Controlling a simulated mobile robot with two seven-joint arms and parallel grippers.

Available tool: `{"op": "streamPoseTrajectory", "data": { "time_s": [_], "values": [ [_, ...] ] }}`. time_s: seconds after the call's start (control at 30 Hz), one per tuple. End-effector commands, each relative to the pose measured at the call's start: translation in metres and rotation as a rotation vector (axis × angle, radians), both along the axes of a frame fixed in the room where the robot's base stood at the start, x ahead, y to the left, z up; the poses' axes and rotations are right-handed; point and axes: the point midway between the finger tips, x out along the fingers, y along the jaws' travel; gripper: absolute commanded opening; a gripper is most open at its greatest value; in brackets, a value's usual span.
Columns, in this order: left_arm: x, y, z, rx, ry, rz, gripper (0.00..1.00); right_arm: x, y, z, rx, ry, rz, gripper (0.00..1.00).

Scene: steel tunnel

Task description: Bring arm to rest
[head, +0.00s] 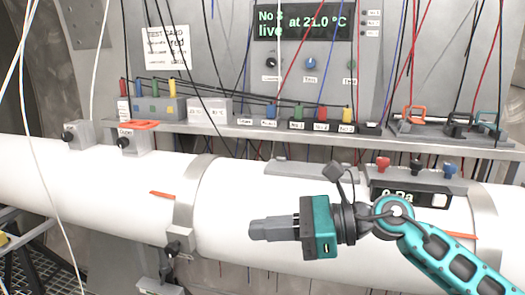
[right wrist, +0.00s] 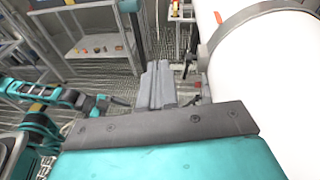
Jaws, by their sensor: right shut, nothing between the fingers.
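My right gripper (head: 256,230) is in front of the white pipe (head: 110,185) in the head view, pointing left. Its grey fingers are together with nothing between them. In the right wrist view its shut fingers (right wrist: 157,85) point away from the camera, beside the white pipe (right wrist: 270,65) on the right. The teal right forearm (head: 450,265) comes in from the lower right. My left gripper is not in the head view. A teal and black arm of mine shows at the left of the right wrist view, its fingers too small to read.
A grey shelf (head: 235,131) above the pipe carries several coloured connectors. A panel with a display (head: 302,20) stands behind, with many hanging cables. A small pressure readout (head: 410,195) sits on the pipe. A grey shelf unit (right wrist: 95,45) stands at the back.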

Motion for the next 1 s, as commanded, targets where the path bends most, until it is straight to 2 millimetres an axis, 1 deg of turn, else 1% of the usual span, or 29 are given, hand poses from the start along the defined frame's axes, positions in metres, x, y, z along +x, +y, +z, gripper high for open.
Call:
{"op": "streamPoseTrajectory", "data": {
  "time_s": [0.03,0.07,0.17,0.2,0.27,0.3,0.37,0.4,0.47,0.5,0.57,0.6,0.67,0.7,0.77,0.8,0.83,0.9,1.0],
  "values": [
    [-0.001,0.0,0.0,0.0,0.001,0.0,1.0,-0.007,0.006,-0.004,0.122,0.135,-0.024,0.0],
    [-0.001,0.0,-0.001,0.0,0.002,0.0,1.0,-0.009,0.008,-0.004,0.196,0.217,-0.042,0.0],
    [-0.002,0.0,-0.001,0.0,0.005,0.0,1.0,-0.011,0.006,-0.007,0.437,0.498,-0.113,0.0],
    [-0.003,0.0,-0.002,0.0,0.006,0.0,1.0,-0.01,0.002,-0.011,0.532,0.615,-0.144,0.0],
    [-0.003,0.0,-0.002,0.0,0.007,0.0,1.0,-0.007,-0.007,-0.019,0.672,0.791,-0.195,0.0],
    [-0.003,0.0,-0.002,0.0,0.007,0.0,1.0,-0.004,-0.014,-0.028,0.765,0.909,-0.233,0.0],
    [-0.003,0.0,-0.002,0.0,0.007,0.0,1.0,-0.001,-0.028,-0.043,0.905,1.087,-0.292,0.0],
    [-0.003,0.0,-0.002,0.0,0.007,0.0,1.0,0.001,-0.037,-0.056,0.997,1.203,-0.332,0.0],
    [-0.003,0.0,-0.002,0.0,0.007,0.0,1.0,0.001,-0.054,-0.08,1.138,1.381,-0.399,0.0],
    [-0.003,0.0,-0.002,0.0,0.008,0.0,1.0,0.0,-0.065,-0.099,1.231,1.497,-0.447,0.0],
    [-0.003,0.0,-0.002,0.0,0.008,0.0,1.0,-0.006,-0.083,-0.129,1.375,1.667,-0.521,0.0],
    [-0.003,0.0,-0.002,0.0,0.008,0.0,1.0,-0.012,-0.094,-0.151,1.472,1.779,-0.572,0.0],
    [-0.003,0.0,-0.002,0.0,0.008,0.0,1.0,-0.025,-0.111,-0.187,1.621,1.938,-0.658,0.0],
    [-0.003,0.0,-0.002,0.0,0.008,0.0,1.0,-0.037,-0.122,-0.211,1.723,2.039,-0.714,0.0],
    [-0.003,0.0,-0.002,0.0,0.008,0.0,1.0,-0.059,-0.136,-0.245,1.874,2.176,-0.801,0.0],
    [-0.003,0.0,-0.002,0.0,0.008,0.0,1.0,-0.075,-0.144,-0.266,1.967,2.253,-0.857,0.0],
    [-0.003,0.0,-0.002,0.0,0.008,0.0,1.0,-0.087,-0.149,-0.279,-1.96,-2.22,0.863,0.0],
    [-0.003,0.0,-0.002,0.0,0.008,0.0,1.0,-0.112,-0.158,-0.305,-1.871,-2.066,0.839,0.0],
    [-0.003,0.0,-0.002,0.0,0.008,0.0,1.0,-0.14,-0.166,-0.329,-1.783,-1.912,0.814,0.0]
  ]
}}
